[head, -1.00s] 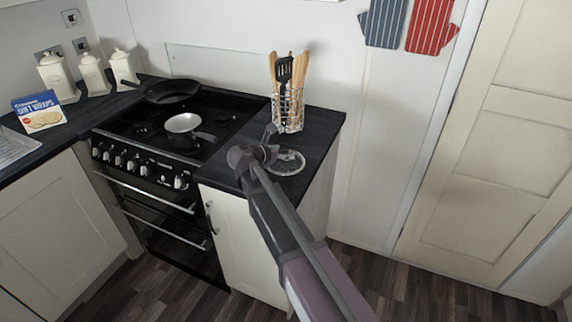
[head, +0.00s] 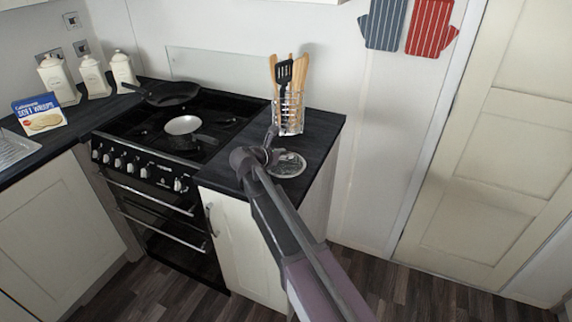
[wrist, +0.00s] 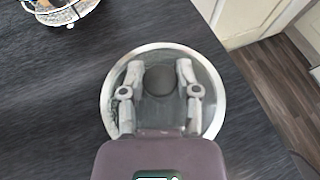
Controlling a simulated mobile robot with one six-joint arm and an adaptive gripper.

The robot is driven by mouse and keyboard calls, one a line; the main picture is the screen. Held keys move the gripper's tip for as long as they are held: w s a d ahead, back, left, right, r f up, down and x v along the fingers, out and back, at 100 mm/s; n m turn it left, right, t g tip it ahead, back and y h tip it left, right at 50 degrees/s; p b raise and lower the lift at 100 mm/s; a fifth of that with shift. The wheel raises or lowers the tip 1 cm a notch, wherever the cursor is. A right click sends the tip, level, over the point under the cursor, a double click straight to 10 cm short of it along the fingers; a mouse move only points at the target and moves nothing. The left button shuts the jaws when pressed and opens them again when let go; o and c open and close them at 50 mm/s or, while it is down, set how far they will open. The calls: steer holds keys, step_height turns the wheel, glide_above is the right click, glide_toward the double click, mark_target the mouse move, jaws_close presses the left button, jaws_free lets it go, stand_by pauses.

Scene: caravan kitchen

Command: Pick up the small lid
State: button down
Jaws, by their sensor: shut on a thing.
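The small lid is a round glass lid with a pale rim and a dark knob in its middle. It lies on the dark worktop right of the hob in the head view (head: 290,168) and also shows in the wrist view (wrist: 160,49). My gripper (wrist: 160,82) is over the lid, with one finger on each side of the knob, shut on it. The gripper shows in the head view (head: 268,140) at the lid's left side. Whether the lid is clear of the worktop I cannot tell.
A wire utensil holder (head: 289,112) with wooden tools and a black spatula stands behind the lid; its base shows in the wrist view (wrist: 62,12). A small pan (head: 184,125) and a black frying pan (head: 172,93) are on the hob. The worktop's right edge is close to the lid.

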mark_target(285, 153)
steer(key=shift+r, duration=0.2)
stand_by(0.3)
step_height(285, 153, up, 3)
steer(key=p, duration=0.3)
steer(key=s+a+r+p, duration=0.1)
steer(key=s+p, duration=0.1)
steer(key=s, duration=1.4)
steer(key=shift+r, duration=0.3)
